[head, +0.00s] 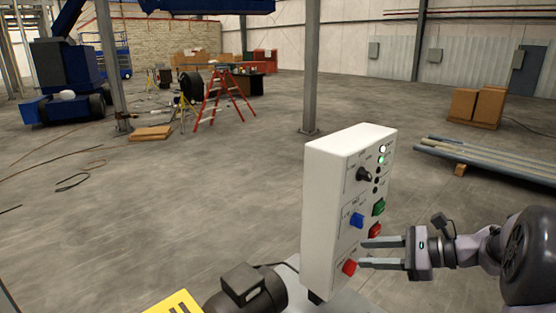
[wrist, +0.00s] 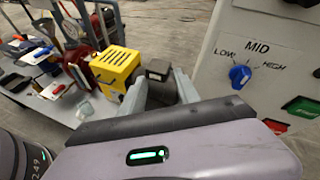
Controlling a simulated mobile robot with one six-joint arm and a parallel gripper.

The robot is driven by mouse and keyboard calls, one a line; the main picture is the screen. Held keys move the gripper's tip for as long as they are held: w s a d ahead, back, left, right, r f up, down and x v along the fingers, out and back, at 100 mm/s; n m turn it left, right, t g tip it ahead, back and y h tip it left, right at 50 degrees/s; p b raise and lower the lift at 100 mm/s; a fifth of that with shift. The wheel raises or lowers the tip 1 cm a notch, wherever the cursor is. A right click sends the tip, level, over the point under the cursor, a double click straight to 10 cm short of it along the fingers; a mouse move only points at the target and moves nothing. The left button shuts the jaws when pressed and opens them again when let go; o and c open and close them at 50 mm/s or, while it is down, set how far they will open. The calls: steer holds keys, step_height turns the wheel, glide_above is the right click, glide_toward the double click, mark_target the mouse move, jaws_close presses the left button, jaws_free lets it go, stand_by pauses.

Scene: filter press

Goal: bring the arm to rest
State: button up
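My gripper (head: 363,253) is open and empty, with a clear gap between its two fingers. In the head view its fingers reach left toward the white control box (head: 332,205), near the red button (head: 349,267) low on the panel; I cannot tell whether they touch it. In the wrist view my gripper (wrist: 160,88) shows its fingers to the left of the box's panel (wrist: 235,40). My arm (head: 490,248) stretches in from the right edge.
The panel carries a blue knob (head: 357,220), a black knob (head: 363,174), a green button (head: 379,207) and lit lamps. A dark motor (head: 245,290) sits below left. A bench (wrist: 60,110) holds tools and a yellow box (wrist: 115,67). Open floor (head: 170,210) lies beyond.

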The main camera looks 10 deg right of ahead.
steer(key=s+a+f+n+g+h+b, duration=0.1)
steer(key=s+a+n+g+h+b, duration=0.25)
steer(key=s+a+n, duration=0.7)
steer(key=s+a+f+n+h+b, duration=0.2)
steer(key=s+a+n+h, duration=0.1)
steer(key=s, duration=0.4)
steer(key=s+a+f+n+t+h+b, duration=0.1)
steer(key=s+a+f+n+h, duration=0.2)
steer(key=s, duration=0.5)
steer(key=shift+a+n+b, duration=0.4)
steer(key=shift+a+n, duration=0.05)
steer(key=shift+a, duration=0.3)
steer(key=shift+t, duration=0.25)
